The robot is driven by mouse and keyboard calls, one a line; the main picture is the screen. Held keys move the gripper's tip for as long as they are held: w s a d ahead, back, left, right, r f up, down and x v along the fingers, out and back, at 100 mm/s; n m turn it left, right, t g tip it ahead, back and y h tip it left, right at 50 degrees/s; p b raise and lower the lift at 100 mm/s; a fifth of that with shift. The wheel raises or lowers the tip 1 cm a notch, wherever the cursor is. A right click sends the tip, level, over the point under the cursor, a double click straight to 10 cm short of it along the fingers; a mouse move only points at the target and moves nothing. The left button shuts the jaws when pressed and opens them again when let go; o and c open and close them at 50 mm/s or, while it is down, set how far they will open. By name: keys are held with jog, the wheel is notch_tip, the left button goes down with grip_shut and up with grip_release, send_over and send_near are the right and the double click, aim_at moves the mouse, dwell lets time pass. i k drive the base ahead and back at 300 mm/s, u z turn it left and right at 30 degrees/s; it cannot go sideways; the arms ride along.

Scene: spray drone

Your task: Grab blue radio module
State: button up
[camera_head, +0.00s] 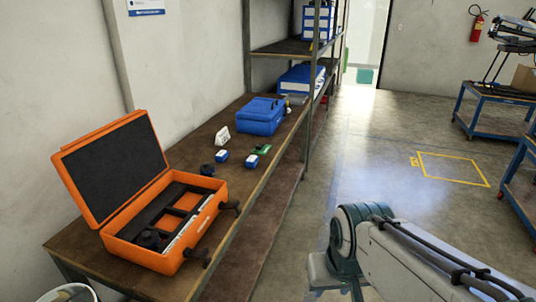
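Two small blue modules with white faces lie on the brown workbench (190,128), between the open orange case and a blue case. One blue module (222,156) is on the left, and the other blue module (252,161) is slightly right and nearer the bench's front edge. I cannot tell from their faces which is the radio module. A small green circuit board (262,149) lies just behind the right one. My arm shows at the lower right, over the floor and well apart from the bench. My gripper itself is not visible.
The open orange case (160,262) with black foam fills the bench's near end. A shelf post (312,95) rises at the bench's front edge.

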aim_at(252, 161)
jog(key=z, duration=0.8)
jog(key=i, duration=2.65)
jog(key=u, duration=1.35)
jog(key=i, duration=0.7)
jog(key=u, duration=0.65)
